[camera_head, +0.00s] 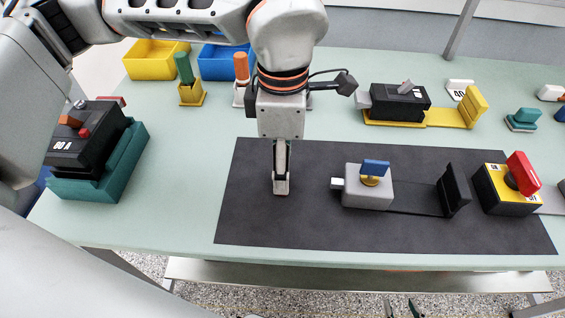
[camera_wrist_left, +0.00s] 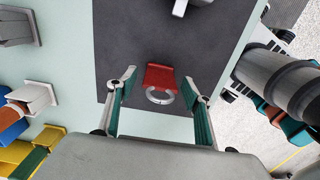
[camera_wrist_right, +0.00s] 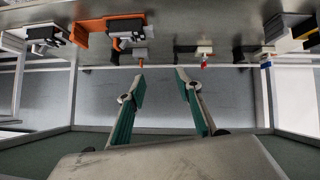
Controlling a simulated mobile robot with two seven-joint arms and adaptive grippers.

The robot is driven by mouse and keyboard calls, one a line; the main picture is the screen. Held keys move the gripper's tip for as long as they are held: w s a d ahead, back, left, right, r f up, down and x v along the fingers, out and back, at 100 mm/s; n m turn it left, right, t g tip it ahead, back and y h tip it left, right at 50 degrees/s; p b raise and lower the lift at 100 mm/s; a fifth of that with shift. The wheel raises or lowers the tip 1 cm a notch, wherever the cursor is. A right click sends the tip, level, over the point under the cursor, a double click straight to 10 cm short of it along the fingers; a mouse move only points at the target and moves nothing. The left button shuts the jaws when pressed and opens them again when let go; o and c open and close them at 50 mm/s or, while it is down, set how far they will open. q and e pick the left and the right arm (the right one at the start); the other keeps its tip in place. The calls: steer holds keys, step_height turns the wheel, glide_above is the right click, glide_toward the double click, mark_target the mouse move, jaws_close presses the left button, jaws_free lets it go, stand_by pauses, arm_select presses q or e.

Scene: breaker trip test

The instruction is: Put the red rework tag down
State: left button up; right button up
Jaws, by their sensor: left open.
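The red rework tag (camera_wrist_left: 160,76), with a pale ring (camera_wrist_left: 160,97), shows in the left wrist view against the dark mat (camera_wrist_left: 120,40), near its edge. My left gripper (camera_wrist_left: 159,85) is open. Its fingers stand either side of the tag, with a visible gap on both sides. In the head view my left gripper (camera_head: 281,185) points down over the left part of the mat (camera_head: 250,215), and the tag is hidden there. My right gripper (camera_wrist_right: 160,78) is open and empty in its own wrist view. Only dark tips, likely its fingers, show at the head view's bottom edge.
A black device in a teal holder (camera_head: 95,150) stands left. Yellow (camera_head: 150,62) and blue (camera_head: 222,65) bins stand behind. The mat's front middle is clear.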

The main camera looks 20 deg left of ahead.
arm_select(q)
step_height(320, 180, up, 11)
steer(key=shift+r+p, duration=0.2)
steer(key=shift+p, duration=0.55)
